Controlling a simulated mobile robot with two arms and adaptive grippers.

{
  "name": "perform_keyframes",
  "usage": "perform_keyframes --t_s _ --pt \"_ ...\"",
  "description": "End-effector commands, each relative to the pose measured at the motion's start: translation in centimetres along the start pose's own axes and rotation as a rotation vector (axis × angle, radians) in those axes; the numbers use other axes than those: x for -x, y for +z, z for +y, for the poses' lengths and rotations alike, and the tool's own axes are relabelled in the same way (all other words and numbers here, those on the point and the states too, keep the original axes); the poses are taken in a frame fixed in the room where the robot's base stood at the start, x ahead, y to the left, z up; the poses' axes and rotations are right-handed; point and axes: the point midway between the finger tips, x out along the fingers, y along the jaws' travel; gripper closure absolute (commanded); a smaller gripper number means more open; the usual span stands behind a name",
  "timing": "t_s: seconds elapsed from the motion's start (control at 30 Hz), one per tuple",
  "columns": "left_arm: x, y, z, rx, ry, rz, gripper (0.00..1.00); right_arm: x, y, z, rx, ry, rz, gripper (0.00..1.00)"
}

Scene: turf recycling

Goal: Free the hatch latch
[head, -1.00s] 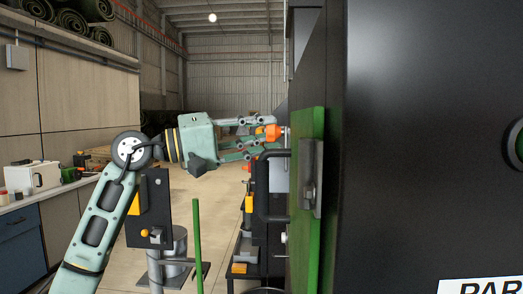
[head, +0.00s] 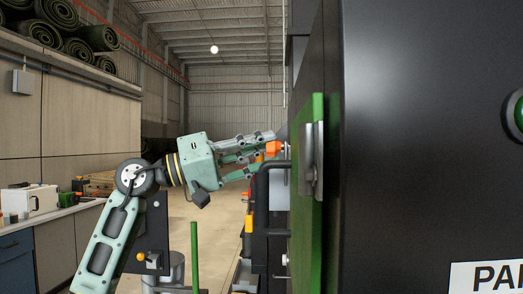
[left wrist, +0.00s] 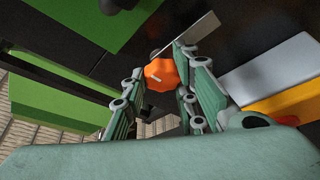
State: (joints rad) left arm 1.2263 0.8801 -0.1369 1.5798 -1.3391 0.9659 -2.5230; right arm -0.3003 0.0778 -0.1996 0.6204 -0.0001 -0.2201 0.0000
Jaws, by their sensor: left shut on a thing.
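The orange latch knob (head: 272,147) sits on a short shaft at the far-left edge of the hatch side of the dark machine. My left gripper (head: 264,152) comes in from the left, its fingers tilted up to the right, and is shut on the knob. In the left wrist view the orange knob (left wrist: 160,72) lies between the fingertips, partly covered by them. The green hatch panel (head: 308,200) is seen almost edge-on, with a grey metal plate (head: 314,160) on it. Where the shaft meets the machine is hard to see. My right gripper is out of view.
A black bar handle (head: 264,195) stands beside the green panel, under my gripper. A thin green post (head: 195,255) and a dark control box on a stand (head: 150,235) are below my arm. A workbench (head: 60,220) lines the left wall. The aisle floor behind is open.

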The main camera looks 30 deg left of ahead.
Motion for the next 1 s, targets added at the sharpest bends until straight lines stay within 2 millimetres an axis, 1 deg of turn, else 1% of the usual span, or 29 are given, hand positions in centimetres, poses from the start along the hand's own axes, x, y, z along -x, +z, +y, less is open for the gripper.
perform_keyframes --t_s 0.03,0.13,0.17,0.3,0.57,0.67,0.77,0.87,1.0 --pt "0.2 -0.4 0.6 -0.007 0.012 0.011 1.00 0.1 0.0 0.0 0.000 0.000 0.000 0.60" --pt "0.2 -0.4 0.6 -0.007 0.012 0.011 1.00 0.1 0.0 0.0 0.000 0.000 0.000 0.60" --pt "0.2 -0.4 0.6 -0.007 0.012 0.011 0.71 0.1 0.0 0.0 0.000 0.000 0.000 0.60" --pt "0.1 -0.4 0.5 -0.006 0.010 0.011 0.59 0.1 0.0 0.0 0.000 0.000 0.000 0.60" --pt "0.1 -0.2 0.3 -0.004 0.005 0.007 0.58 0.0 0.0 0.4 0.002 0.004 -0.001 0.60" --pt "0.4 -0.2 0.1 -0.002 0.003 0.006 0.58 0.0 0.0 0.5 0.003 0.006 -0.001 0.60" --pt "1.3 -0.2 0.1 -0.002 0.001 0.006 0.58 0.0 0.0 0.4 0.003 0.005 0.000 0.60" --pt "3.2 -0.2 0.0 -0.002 -0.001 0.007 0.58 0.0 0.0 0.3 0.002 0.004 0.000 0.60" --pt "6.3 -0.1 0.0 -0.002 -0.001 0.008 0.58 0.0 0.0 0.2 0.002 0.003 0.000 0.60"
